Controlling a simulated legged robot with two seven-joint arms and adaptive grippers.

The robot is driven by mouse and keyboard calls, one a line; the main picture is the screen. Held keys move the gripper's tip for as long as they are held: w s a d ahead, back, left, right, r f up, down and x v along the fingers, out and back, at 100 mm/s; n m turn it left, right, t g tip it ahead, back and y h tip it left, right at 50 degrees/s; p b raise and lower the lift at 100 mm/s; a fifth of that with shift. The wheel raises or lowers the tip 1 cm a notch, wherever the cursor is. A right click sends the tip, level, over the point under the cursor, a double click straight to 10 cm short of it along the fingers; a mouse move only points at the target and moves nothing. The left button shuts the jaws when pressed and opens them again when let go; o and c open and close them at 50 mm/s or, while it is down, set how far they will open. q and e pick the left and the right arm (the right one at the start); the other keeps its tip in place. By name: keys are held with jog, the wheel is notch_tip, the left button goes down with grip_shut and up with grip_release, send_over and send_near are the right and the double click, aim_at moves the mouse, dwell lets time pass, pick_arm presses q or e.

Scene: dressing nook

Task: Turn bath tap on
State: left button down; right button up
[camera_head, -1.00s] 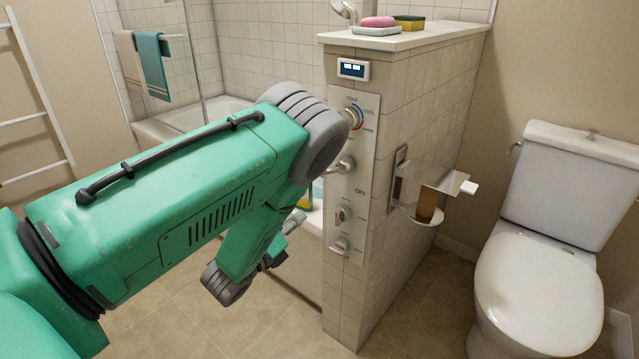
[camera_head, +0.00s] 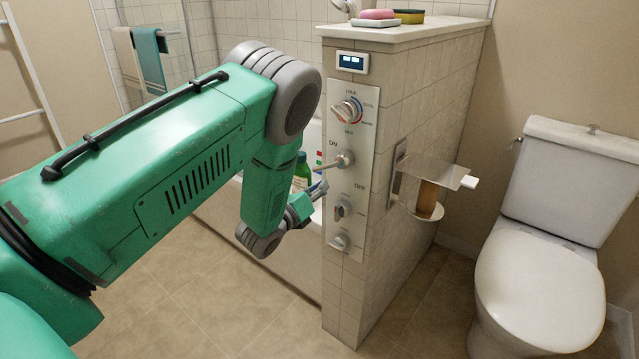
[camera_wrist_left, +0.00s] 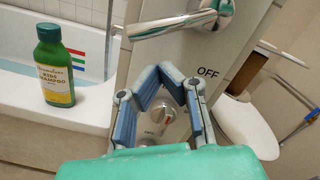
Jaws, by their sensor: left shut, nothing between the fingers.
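The bath tap panel (camera_head: 356,215) is a pale plate on the end of a tiled half-wall, with several controls. Its metal lever (camera_head: 345,160) sits between the ON and OFF labels, with its handle pointing left. In the left wrist view the lever (camera_wrist_left: 180,24) crosses above my fingers, and OFF is printed below and to its right. My left gripper (camera_head: 319,190) is shut and empty, just below the lever handle. In the left wrist view its blue-padded fingertips (camera_wrist_left: 168,80) are in front of the panel; contact with the lever is not visible. My right gripper is not in view.
A green shampoo bottle (camera_wrist_left: 54,65) stands on the bathtub rim (camera_wrist_left: 90,105), left of my gripper. A paper holder (camera_head: 436,176) juts from the half-wall's right side. A toilet (camera_head: 545,255) stands at right. The floor in front is clear.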

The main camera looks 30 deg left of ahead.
pick_arm(q)
jog(key=shift+w+a+r, duration=0.15)
jog(key=shift+a+r, duration=0.25)
jog(key=shift+r, duration=0.4)
jog(key=shift+w+a+r+m, duration=0.1)
jog(key=shift+a+r+m, duration=0.2)
jog(key=shift+r+m, duration=0.15)
